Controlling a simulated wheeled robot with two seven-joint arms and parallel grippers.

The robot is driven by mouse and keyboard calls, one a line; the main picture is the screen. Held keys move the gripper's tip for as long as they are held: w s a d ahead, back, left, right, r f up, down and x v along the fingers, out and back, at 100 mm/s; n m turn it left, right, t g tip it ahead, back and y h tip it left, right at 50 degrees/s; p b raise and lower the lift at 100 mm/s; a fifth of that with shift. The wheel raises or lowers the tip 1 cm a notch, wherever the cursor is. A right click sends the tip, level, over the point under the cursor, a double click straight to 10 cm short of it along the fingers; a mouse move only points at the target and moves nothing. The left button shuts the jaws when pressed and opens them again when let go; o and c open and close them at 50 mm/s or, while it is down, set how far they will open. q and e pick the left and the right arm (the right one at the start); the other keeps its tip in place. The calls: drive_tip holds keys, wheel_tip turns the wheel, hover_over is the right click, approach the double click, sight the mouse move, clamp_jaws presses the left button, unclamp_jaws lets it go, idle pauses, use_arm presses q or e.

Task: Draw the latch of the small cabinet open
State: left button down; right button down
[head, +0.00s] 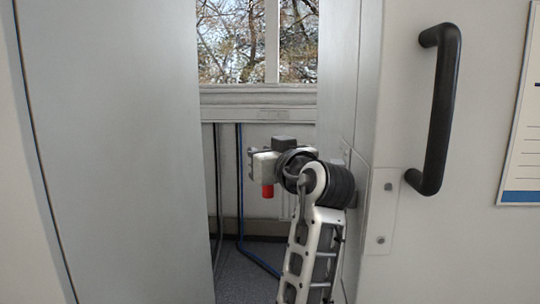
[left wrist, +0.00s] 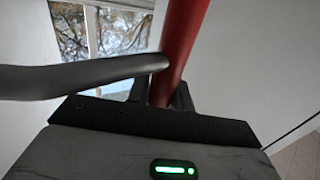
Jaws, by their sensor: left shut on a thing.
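My left gripper (head: 262,165) is in the gap between two pale grey panels in the head view. A short red piece (head: 267,190) shows just below it. In the left wrist view a red rod (left wrist: 183,40) runs down into the jaws, and my left gripper (left wrist: 160,95) is shut on it. A dark grey bar (left wrist: 80,78) reaches in from the left and ends beside the rod; I cannot tell what it belongs to. The fingertips are largely hidden in both views. I cannot make out the cabinet's latch as a whole. My right gripper is not in view.
A wide grey panel (head: 115,150) stands on the left. On the right is a pale panel with a black handle (head: 440,105). Behind the gap are a window (head: 240,45), a blue cable (head: 240,190) and a dark floor (head: 245,265). The gap leaves little sideways room.

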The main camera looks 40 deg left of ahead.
use_arm(q)
drive_tip(key=shift+s+a+f, duration=0.1)
drive_tip(key=shift+s+f, duration=0.15)
drive_tip(key=c, duration=1.5)
unclamp_jaws()
drive_tip(key=shift+s+r, duration=0.1)
drive_tip(key=shift+c, duration=0.2)
drive_tip(key=shift+r, duration=0.1)
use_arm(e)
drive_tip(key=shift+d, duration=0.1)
use_arm(q)
drive_tip(key=shift+r, duration=0.1)
drive_tip(key=s+d+r+b, duration=0.1)
drive_tip(key=s+d+r, duration=0.8)
drive_tip(key=r, duration=0.3)
drive_tip(key=shift+s+d+r, duration=0.35)
drive_tip(key=shift+s+d, duration=0.05)
drive_tip(key=shift+s, duration=0.2)
